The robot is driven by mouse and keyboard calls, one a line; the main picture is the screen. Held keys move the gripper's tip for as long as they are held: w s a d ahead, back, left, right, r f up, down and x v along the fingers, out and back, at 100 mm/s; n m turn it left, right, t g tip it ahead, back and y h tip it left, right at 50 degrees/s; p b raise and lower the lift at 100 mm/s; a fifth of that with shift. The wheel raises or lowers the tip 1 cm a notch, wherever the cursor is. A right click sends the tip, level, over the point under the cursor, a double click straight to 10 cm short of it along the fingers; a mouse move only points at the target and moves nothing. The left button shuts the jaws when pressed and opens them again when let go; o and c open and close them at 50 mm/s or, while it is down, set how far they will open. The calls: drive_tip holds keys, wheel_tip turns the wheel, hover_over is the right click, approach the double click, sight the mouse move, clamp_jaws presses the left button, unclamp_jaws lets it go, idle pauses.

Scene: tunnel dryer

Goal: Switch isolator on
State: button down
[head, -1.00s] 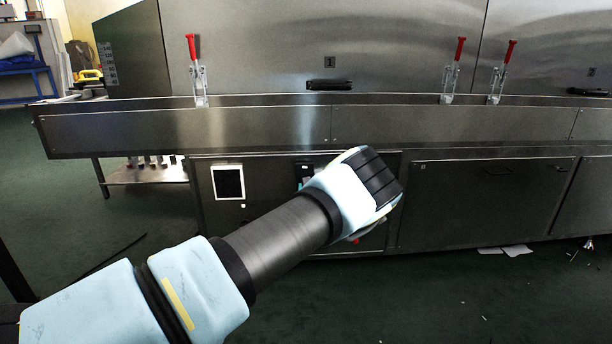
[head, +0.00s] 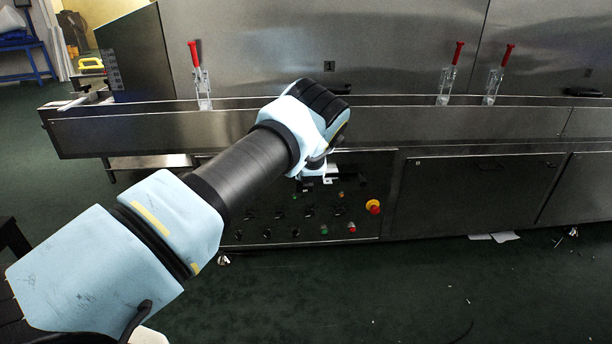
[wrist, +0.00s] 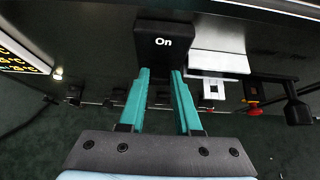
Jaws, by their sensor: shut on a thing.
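The isolator shows in the wrist view as a black block marked "On" (wrist: 163,45), straight ahead of the fingers. My gripper (wrist: 161,76) has its two teal fingers close together at the block's lower edge, shut on the isolator. The part between the fingertips is mostly hidden. In the head view my gripper (head: 316,170) is at the top of the dark control panel (head: 290,232), below the steel ledge. My wrist hides the isolator there.
A white plate (wrist: 218,62) is just right of the block. A red and yellow mushroom button (head: 374,207) and several small knobs and buttons are lower on the panel. The steel ledge (head: 440,122) with red-handled clamps (head: 447,75) runs above.

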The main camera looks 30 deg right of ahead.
idle(0.3)
drive_tip(key=c, duration=0.6)
unclamp_jaws()
drive_tip(key=v, duration=1)
drive_tip(key=shift+s+r+p, duration=0.25)
drive_tip(key=shift+r+p, duration=0.05)
drive_tip(key=shift+r, duration=0.1)
drive_tip(key=shift+a, duration=0.1)
